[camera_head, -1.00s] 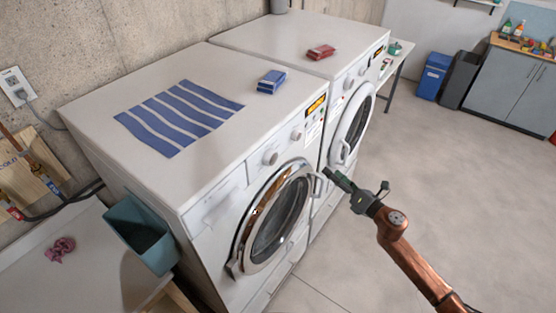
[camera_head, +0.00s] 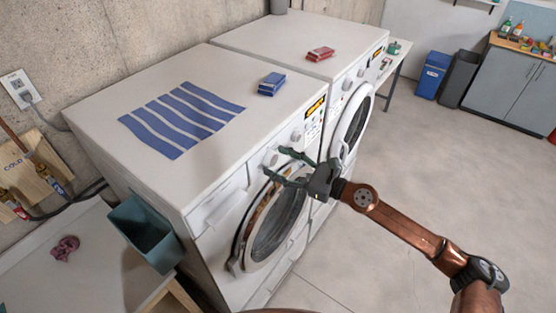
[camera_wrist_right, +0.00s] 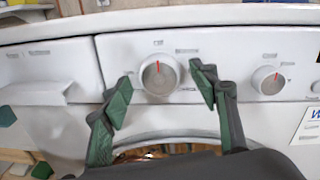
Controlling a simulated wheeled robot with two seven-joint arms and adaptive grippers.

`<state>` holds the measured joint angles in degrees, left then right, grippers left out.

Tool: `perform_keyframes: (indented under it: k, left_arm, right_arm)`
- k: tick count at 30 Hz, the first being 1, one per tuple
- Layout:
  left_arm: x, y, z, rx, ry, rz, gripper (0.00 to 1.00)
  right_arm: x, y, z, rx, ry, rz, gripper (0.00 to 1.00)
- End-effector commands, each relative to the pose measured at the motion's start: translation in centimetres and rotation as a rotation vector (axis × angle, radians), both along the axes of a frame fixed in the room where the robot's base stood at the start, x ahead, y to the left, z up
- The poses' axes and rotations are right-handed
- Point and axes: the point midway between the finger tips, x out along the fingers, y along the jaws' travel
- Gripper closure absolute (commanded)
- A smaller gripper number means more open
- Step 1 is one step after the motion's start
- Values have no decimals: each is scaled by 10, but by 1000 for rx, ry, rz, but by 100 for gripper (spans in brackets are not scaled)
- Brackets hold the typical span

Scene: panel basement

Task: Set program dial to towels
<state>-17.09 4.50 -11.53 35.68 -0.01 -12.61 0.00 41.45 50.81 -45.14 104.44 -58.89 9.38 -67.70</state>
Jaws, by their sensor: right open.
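The front washer (camera_head: 215,195) has two round dials on its control panel. The larger left dial (camera_wrist_right: 159,76) has a red pointer mark near the top, tilted slightly left; its surrounding labels are too blurred to read surely. The smaller right dial (camera_wrist_right: 268,80) also has a red mark. In the head view the left dial (camera_head: 270,157) is at my right gripper's fingertips. My right gripper (camera_head: 275,162) is open, with one green-padded finger on each side of the left dial in the wrist view. Contact with the dial is not visible. My left gripper is out of view.
A blue striped cloth (camera_head: 182,118) and blue box (camera_head: 271,83) lie on the washer top. A second machine (camera_head: 300,38) with a red box (camera_head: 320,54) stands beyond. The round door (camera_head: 278,222) is below the dials. The floor right is clear.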

Motion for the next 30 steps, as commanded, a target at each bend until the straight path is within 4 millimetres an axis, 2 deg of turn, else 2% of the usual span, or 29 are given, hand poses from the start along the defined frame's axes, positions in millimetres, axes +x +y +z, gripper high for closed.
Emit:
perform_keyframes:
  k: [10,27,30]
  left_arm:
    - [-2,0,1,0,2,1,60]
    - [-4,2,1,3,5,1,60]
    - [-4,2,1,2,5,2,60]
  right_arm:
    - [2,4,0,0,0,-1,46]
    - [2,3,0,1,1,-1,85]
    - [3,3,0,1,1,-2,87]
